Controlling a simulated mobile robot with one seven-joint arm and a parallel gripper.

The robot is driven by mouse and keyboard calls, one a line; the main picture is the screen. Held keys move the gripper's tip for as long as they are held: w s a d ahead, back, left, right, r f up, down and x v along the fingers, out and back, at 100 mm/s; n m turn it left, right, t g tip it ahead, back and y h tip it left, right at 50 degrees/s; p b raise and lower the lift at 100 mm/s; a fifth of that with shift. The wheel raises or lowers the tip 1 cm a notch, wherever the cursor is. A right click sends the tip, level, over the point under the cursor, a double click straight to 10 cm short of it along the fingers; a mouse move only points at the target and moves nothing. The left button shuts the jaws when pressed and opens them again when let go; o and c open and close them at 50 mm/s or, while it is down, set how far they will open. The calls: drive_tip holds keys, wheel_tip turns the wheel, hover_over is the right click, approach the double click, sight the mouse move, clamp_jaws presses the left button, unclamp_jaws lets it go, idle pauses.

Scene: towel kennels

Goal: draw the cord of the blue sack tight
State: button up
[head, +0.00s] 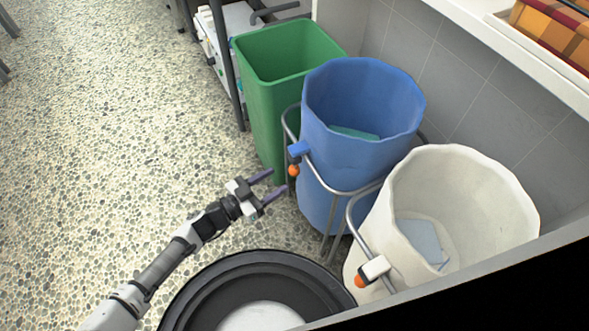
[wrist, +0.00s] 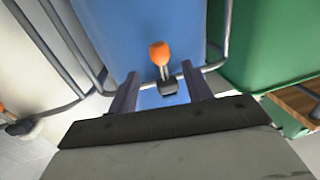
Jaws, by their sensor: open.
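The blue sack (head: 350,165) stands open in a grey metal frame, with a folded teal cloth (head: 353,132) inside. The ball looks apart from both fingers. The cord itself is too small to make out.
A white sack (head: 450,200) with its own orange ball (head: 361,281) stands to the right. A green bin (head: 268,105) stands behind left. A round black-rimmed thing (head: 265,262) is in front. The pebbled floor at left is clear.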

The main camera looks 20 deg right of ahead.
drive_tip(key=x, duration=0.7)
drive_tip(key=shift+d+b, duration=0.15)
drive_tip(key=shift+b, duration=0.25)
drive_tip(key=shift+f, duration=0.15)
clamp_jaws()
